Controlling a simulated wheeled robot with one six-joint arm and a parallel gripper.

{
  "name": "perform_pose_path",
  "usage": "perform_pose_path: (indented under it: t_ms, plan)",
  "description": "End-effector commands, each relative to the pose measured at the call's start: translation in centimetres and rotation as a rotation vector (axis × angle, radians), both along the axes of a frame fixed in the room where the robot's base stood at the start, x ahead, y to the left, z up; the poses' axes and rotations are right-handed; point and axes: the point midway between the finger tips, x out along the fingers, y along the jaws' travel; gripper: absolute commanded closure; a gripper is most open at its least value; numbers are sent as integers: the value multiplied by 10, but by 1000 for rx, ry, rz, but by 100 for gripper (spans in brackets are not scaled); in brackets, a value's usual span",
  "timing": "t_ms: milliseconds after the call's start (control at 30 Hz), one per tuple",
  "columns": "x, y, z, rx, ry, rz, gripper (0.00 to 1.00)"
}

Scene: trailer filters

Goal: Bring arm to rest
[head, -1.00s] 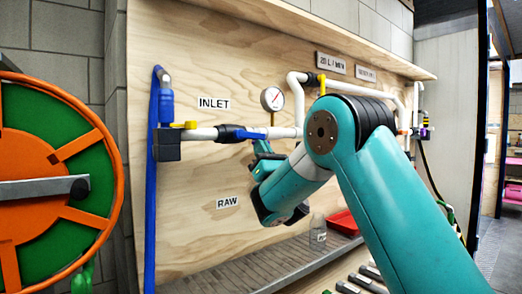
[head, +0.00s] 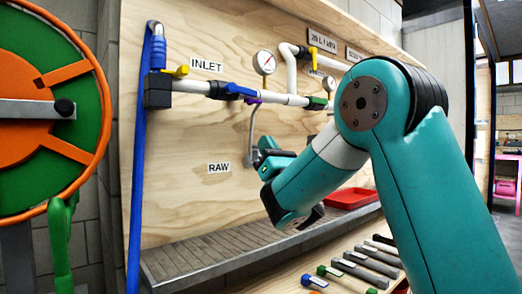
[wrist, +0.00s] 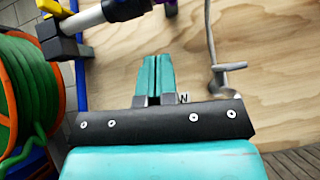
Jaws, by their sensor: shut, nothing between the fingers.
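My gripper (wrist: 152,78) is shut and empty in the wrist view, its two teal fingers together in front of the plywood panel. In the head view, my gripper (head: 268,152) is small and partly hidden behind my own wrist, in front of the panel near the RAW label (head: 218,168). My teal arm is bent, with the elbow high at the right and the forearm reaching down and left. A grey spout (wrist: 218,62) stands right of the fingers in the wrist view, apart from them.
The white inlet pipe (head: 283,98) with gauges and valves runs along the plywood panel (head: 180,195). A grated ledge (head: 195,258) with a red tray (head: 350,198) lies below. A hose reel (head: 40,110) stands at the left. Several tools (head: 365,270) lie at the lower right.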

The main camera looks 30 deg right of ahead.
Motion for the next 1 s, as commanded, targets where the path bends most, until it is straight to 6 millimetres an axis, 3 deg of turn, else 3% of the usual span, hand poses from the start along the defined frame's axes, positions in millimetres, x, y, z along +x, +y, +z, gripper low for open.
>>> perform_pose_path:
  t_ms: [267,367,467,600,667,767,867,1000]
  plan:
    - [-4,0,-3,6,2,1,100]
    - [-3,-3,-3,97,25,32,100]
    - [-1,-10,-9,354,93,112,100]
    - [3,-5,-45,944,266,280,100]
    - [1,8,-69,1217,358,337,100]
    - [-13,43,-112,1657,525,376,100]
    - [-45,90,-152,2067,713,323,100]
    - [-118,157,-193,2508,974,63,100]
